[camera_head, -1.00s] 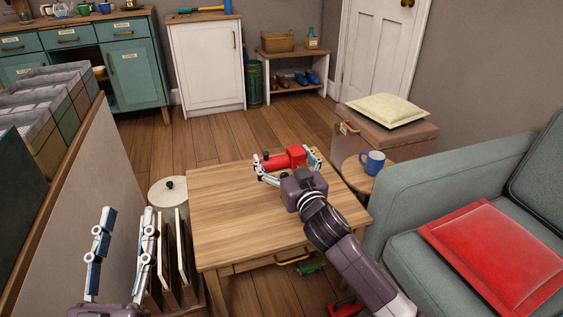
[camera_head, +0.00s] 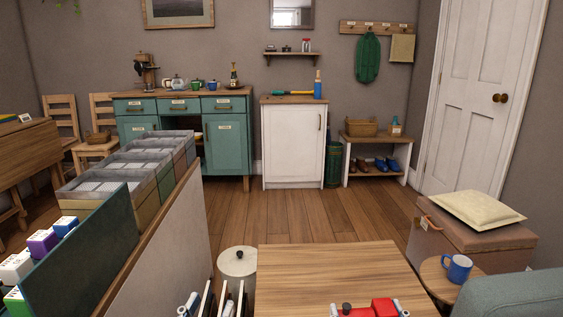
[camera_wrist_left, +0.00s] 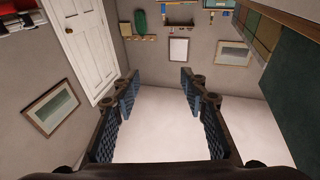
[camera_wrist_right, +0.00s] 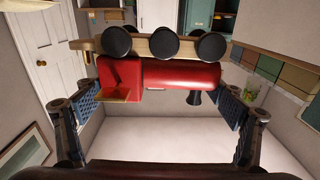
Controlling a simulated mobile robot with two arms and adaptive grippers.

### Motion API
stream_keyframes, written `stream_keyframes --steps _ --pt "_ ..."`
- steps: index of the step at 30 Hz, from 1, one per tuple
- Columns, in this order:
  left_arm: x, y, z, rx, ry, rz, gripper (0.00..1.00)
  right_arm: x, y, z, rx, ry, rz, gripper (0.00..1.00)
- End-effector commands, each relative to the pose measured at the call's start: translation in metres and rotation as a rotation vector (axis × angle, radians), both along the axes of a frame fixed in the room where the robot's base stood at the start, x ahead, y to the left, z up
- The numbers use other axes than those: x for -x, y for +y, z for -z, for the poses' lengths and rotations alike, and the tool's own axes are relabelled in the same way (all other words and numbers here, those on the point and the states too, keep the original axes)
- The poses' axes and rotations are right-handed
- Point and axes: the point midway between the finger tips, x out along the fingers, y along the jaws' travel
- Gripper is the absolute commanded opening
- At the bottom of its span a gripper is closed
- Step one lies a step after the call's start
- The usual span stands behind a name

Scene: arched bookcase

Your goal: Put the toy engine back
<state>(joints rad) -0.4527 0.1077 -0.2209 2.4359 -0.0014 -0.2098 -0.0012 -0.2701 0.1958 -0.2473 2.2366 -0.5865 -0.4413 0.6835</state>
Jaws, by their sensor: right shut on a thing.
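The red toy engine (camera_head: 380,308) shows at the bottom edge of the head view, in front of the wooden table (camera_head: 330,262). In the right wrist view the engine (camera_wrist_right: 175,75) lies crosswise between the fingers, with dark wheels, a pale base and a black funnel. My right gripper (camera_wrist_right: 155,108) is shut on it. The engine's height above the table is hard to tell. My left gripper (camera_head: 209,305) is at the bottom edge, left of the table, beside upright boards. In the left wrist view its fingers (camera_wrist_left: 158,90) are wide apart with nothing between them.
A partition (camera_head: 160,240) and a row of bins (camera_head: 125,170) stand at the left. A lidded pot (camera_head: 237,262) is beside the table. A blue mug (camera_head: 457,267) is on a stool at the right, near a trunk (camera_head: 470,238). Open floor lies behind the table.

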Motion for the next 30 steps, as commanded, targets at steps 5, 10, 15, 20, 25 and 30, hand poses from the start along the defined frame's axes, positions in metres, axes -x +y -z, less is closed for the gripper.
stream_keyframes --steps 5,10,15,20,25,30 --pt "0.0 0.0 0.0 0.0 -0.001 0.0 0.4 0.048 -0.007 -0.002 0.006 0.003 0.027 0.51" --pt "0.0 0.0 0.0 0.0 -0.001 0.0 0.4 0.083 -0.016 -0.009 0.022 0.007 0.055 0.51" --pt "-0.021 -0.004 0.05 -0.039 0.148 -0.002 0.4 0.081 -0.016 -0.047 0.025 0.002 0.054 0.51" --pt "-0.029 -0.003 0.113 -0.08 0.308 -0.006 0.4 0.081 -0.016 -0.078 0.024 0.003 0.054 0.51" --pt "-0.02 0.002 0.187 -0.127 0.495 -0.01 0.4 0.081 -0.016 -0.113 0.024 0.003 0.054 0.51" --pt "0.009 0.012 0.258 -0.174 0.683 -0.014 0.4 0.081 -0.015 -0.148 0.023 0.004 0.053 0.51"
